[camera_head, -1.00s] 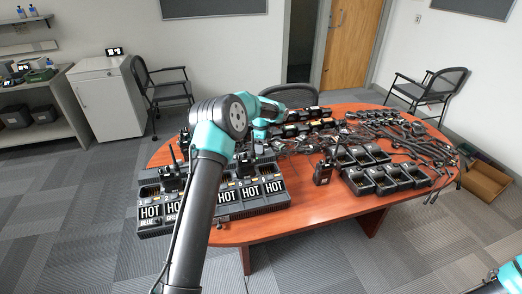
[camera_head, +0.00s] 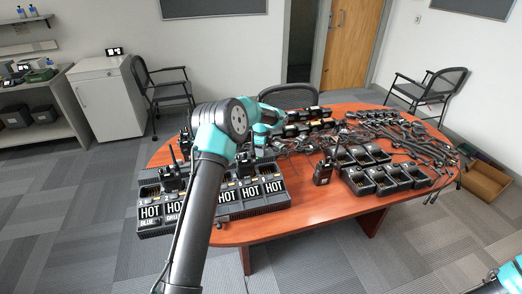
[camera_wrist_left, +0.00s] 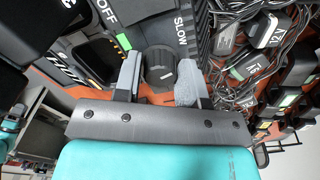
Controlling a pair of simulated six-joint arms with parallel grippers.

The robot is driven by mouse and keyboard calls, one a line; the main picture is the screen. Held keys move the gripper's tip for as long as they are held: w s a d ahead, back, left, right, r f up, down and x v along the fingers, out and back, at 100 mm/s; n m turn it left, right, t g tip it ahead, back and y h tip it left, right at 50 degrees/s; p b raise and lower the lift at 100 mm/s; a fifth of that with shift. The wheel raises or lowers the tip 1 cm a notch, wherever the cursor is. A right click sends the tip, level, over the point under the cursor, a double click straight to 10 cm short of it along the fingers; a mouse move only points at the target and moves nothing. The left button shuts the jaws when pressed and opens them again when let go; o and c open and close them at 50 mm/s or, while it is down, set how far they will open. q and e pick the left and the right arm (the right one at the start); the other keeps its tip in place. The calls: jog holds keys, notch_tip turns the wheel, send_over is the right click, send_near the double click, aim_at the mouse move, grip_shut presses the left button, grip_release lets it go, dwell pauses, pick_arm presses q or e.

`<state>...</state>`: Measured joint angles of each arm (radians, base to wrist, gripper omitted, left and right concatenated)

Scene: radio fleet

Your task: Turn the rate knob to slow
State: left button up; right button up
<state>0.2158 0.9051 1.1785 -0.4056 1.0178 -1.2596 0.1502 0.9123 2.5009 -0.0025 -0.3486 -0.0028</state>
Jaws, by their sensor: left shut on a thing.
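The rate knob (camera_wrist_left: 159,68) is a dark round knob on a dark panel, seen in the left wrist view. The white word SLOW (camera_wrist_left: 181,34) is printed up and to the right of it, and the word OFF (camera_wrist_left: 105,12) up and to the left. My left gripper (camera_wrist_left: 158,80) is shut on the knob, one grey finger on each side. I cannot tell which mark the knob points to. In the head view my left gripper (camera_head: 262,146) is small beside the charger, and the knob does not show clearly.
A multi-bay charger (camera_head: 250,212) with HOT labels lies at the table's near left edge. Black charger cups (camera_head: 385,183), a standing radio (camera_head: 322,174) and tangled cables (camera_head: 425,150) cover the right side. The near middle strip of the wooden table (camera_head: 300,218) is bare.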

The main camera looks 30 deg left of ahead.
pick_arm(q)
jog(key=shift+c, duration=0.7)
jog(key=shift+n, duration=2.9)
jog(key=o, duration=0.9)
